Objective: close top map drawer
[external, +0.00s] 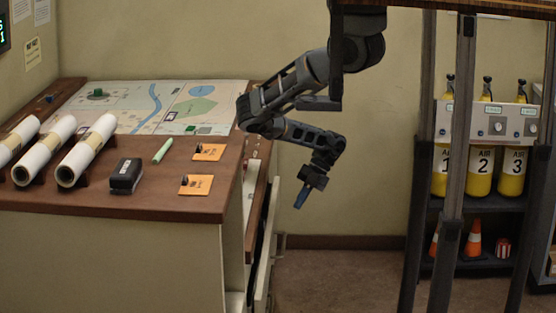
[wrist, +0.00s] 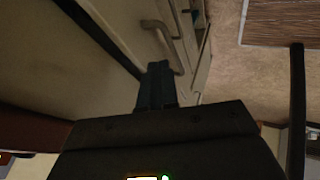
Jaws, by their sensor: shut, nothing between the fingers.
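The map console (external: 232,245) stands at the left, with its drawer side facing right and seen almost edge-on. A pale drawer front (external: 267,240) stands out from that side, so a drawer is open. Which drawer it is, I cannot tell for certain. In the wrist view a bar handle (wrist: 162,40) shows on a pale front just beyond my fingertips. My gripper (external: 301,198) is shut and empty, pointing down to the right of the drawer fronts. Its closed fingers show in the wrist view (wrist: 156,82). Whether they touch the handle is unclear.
The console top (external: 110,204) holds a map (external: 175,103), rolled charts (external: 86,150), a black block (external: 126,175), a green marker (external: 162,151) and orange cards (external: 196,185). A rack with yellow air cylinders (external: 480,170) stands right. Floor between is clear.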

